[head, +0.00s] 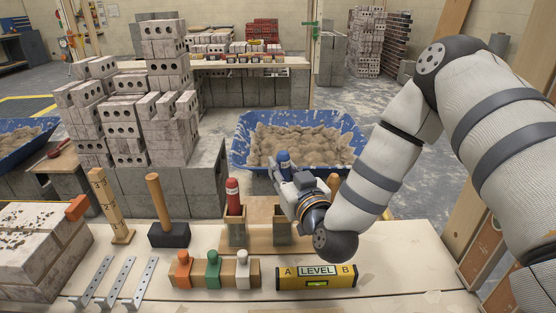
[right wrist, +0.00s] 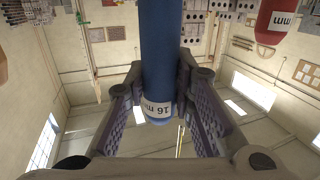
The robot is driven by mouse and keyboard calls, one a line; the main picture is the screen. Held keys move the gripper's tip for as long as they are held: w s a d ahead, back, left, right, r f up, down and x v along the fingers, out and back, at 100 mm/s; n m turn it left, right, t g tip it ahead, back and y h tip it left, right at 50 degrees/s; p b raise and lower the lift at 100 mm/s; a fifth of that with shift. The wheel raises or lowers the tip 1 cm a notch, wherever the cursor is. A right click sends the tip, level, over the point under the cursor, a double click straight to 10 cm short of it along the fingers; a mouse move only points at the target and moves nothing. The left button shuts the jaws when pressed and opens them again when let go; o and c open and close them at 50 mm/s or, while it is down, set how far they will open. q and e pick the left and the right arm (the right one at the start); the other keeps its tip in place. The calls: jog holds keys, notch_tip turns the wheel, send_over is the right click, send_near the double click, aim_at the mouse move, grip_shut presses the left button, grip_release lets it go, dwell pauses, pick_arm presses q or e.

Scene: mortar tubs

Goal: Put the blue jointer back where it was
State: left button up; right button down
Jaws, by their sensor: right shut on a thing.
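The blue jointer (head: 284,160) is held in my right gripper (head: 287,178), above the right wooden socket (head: 282,228). The right wrist view shows its blue handle (right wrist: 161,50) between the two finger pads, with a white "16 mm" band at its near end. The red jointer (head: 233,190) stands upright in the left wooden socket (head: 235,226) of the same holder; its handle also shows at the upper right of the right wrist view (right wrist: 285,15). The right socket's opening is partly hidden by my gripper. My left gripper is not in view.
A yellow level (head: 316,283) lies in front of the holder. A rack with orange, green and white handled tools (head: 213,275) stands left of it. A mallet (head: 168,235) stands further left. A blue mortar tub (head: 240,150) is behind. The right tabletop is free.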

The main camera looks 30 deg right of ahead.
notch_tip(320, 180, down, 2)
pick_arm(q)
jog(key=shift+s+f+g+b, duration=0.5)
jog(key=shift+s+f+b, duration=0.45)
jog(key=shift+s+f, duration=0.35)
pick_arm(e)
jog(key=shift+f, duration=1.9)
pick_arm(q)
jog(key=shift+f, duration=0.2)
pick_arm(e)
jog(key=shift+f, duration=0.5)
jog(key=c, duration=1.3)
grip_release()
jog(key=v, duration=1.2)
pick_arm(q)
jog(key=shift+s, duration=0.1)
